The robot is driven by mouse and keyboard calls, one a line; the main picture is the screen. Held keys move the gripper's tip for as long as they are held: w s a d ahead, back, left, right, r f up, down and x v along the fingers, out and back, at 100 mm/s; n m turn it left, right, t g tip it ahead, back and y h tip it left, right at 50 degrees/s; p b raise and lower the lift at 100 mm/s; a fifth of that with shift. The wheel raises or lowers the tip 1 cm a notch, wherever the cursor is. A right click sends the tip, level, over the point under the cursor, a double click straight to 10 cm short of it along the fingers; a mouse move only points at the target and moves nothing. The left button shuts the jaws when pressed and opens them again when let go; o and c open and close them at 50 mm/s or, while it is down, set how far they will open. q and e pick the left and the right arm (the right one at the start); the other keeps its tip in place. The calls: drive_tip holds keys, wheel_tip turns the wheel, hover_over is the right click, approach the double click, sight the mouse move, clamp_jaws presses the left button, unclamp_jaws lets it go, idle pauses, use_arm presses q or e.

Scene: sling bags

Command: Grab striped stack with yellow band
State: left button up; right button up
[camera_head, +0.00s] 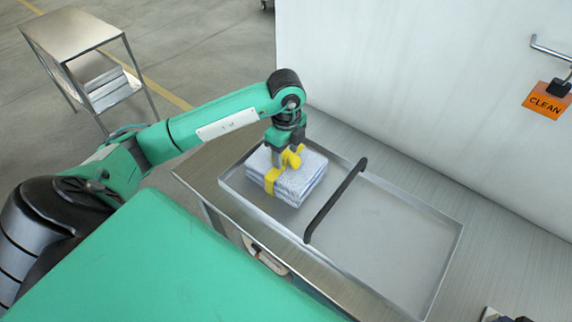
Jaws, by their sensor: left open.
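The striped stack (301,181) is a folded pile of white and blue-grey cloth with a yellow band (271,180) around it. It lies in the left part of a shallow metal tray (405,240). My left gripper (281,160) points down at the top of the stack, right at the yellow band. Its jaws are open, and a yellow piece shows between or beside the fingers. The fingertips partly hide the band, and I cannot tell whether they touch it. My right gripper is not in view.
A black handle bar (335,201) crosses the tray just right of the stack. The tray's right part is empty. A white wall (430,90) with an orange CLEAN tag (547,101) stands behind. A metal cart (70,35) stands at far left.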

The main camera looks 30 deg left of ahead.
use_arm(q)
drive_tip(key=shift+f, duration=0.3)
drive_tip(key=shift+r, duration=0.1)
clamp_jaws()
